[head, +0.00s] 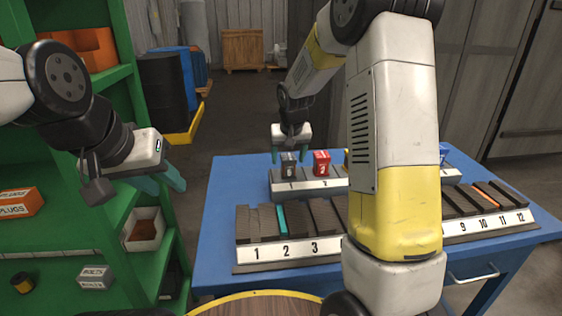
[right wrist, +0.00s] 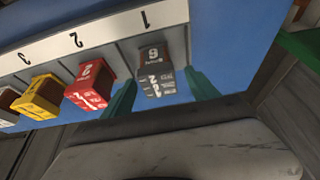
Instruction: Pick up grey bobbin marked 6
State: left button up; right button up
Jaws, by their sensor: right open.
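The grey bobbin marked 6 (head: 289,165) stands in slot 1 of the small back rack. In the right wrist view the grey bobbin (right wrist: 154,68) shows its mark upside down, between two green fingers. My right gripper (head: 289,157) is open, its fingers on either side of the bobbin with a gap visible at each side. It also shows in the right wrist view (right wrist: 162,93). My left gripper (head: 164,183) is open and empty, away from the table near the green shelf.
A red bobbin (head: 321,163) stands just right of the grey one; a yellow bobbin (right wrist: 40,96) follows. The small rack (head: 300,187) sits behind a long numbered rack (head: 262,254) on the blue table (head: 225,200). My right arm hides part of both racks. A green shelf (head: 115,215) stands left.

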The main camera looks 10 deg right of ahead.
aim_at(288, 163)
jog(key=x, duration=0.3)
jog(key=shift+w+d+f, duration=0.1)
jog(key=shift+w+f, duration=0.05)
jog(key=shift+f, duration=0.2)
grip_shut()
